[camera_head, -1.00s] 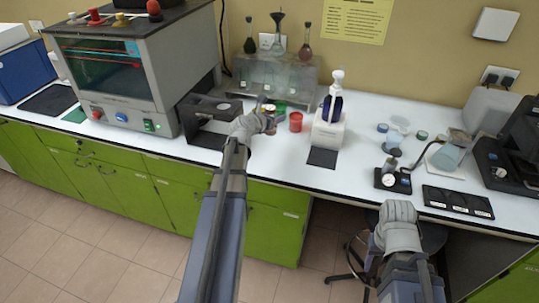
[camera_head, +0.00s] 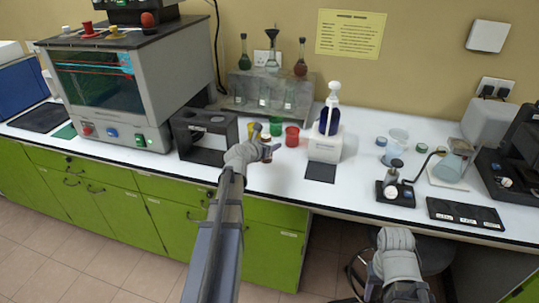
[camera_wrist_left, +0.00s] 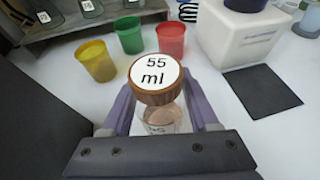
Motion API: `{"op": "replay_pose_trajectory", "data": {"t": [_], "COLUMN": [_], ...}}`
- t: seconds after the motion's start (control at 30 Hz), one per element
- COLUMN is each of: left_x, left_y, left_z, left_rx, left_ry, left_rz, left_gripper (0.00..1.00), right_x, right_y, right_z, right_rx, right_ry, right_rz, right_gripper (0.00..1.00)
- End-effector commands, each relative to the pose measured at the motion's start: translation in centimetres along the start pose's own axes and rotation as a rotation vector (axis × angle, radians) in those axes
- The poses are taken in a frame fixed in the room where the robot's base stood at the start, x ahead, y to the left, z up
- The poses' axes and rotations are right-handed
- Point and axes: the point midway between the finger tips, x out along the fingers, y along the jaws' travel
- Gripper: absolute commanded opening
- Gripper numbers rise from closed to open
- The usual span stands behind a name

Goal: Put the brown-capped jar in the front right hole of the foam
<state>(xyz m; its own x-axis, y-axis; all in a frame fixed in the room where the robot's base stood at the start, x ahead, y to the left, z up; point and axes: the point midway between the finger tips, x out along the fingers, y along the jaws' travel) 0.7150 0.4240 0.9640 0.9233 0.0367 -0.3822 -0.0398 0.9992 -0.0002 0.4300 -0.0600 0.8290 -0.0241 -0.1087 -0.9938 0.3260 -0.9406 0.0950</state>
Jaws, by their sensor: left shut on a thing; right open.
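The brown-capped jar (camera_wrist_left: 158,90) is clear glass, with a round white "55 ml" label on its cap. In the left wrist view it stands between the purple fingers of my left gripper (camera_wrist_left: 160,118), which is shut on it. In the head view my left gripper (camera_head: 266,150) is over the bench, in front of the coloured cups, and mostly hides the jar. My right gripper (camera_head: 374,272) is open, low in front of the bench edge at the right. I cannot tell for certain which dark object is the foam; a black stand with holes in its top (camera_head: 185,136) is left of my left gripper.
Yellow (camera_wrist_left: 95,61), green (camera_wrist_left: 130,36) and red (camera_wrist_left: 171,40) cups stand just behind the jar. A white block with a bottle (camera_head: 325,148) is to the right. A black labelled tray (camera_head: 466,213) lies further right.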

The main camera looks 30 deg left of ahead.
Motion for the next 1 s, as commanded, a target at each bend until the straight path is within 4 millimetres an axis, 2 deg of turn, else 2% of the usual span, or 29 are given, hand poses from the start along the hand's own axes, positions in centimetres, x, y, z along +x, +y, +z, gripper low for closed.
{"op": "replay_pose_trajectory", "data": {"t": [0.03, 0.23, 0.67, 0.7, 0.93, 1.0], "left_x": [0.4, 1.3, 1.4, 1.4, 1.3, 1.3], "left_y": [0.0, 0.0, 0.0, 0.0, 0.0, 0.0], "left_z": [-0.9, -3.1, -3.4, -3.3, -3.2, -3.2], "left_rx": [0.0, 0.0, 0.0, 0.0, 0.0, 0.0], "left_ry": [0.0, 0.0, 0.0, 0.0, 0.0, 0.0], "left_rz": [0.0, 0.0, 0.0, 0.0, 0.0, 0.0], "left_gripper": [0.03, 0.03, 0.03, 0.63, 0.89, 0.91], "right_x": [1.0, 3.3, 3.6, 3.5, 3.5, 3.5], "right_y": [-0.1, -0.3, -0.3, -0.3, -0.3, -0.3], "right_z": [-0.1, -0.2, -0.2, -0.2, -0.2, -0.2], "right_rx": [0.0, 0.0, 0.0, 0.0, 0.0, 0.0], "right_ry": [0.0, 0.0, 0.0, 0.0, 0.0, 0.0], "right_rz": [0.0, 0.0, 0.0, 0.0, 0.0, 0.0], "right_gripper": [0.5, 0.5, 0.5, 0.5, 0.5, 0.5]}}
